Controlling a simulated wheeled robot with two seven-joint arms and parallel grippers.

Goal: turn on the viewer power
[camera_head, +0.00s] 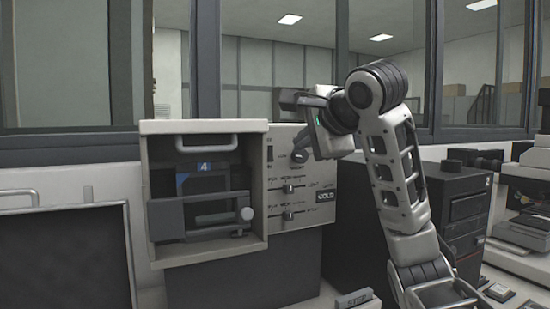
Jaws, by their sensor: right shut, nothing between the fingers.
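A press-like unit with an open-fronted beige housing (204,127) stands in the middle of the view. Its control panel (318,173), on the right side, carries small switches, a dark knob (299,156), two sliders (289,188) and a dark label reading "COLD". I cannot tell which control is the viewer power. My right gripper (292,99) is shut and empty at the panel's upper edge, above the knob. Its wrist hides part of the panel's upper right, and I cannot tell whether it touches anything. My left gripper is not in view.
Inside the housing are a metal handle (206,142), a blue label "4" (204,167) and a clamp bar (198,212). A dark framed panel (72,262) is at left. A black box (466,205) and a microscope (530,205) stand at right. Windows are behind.

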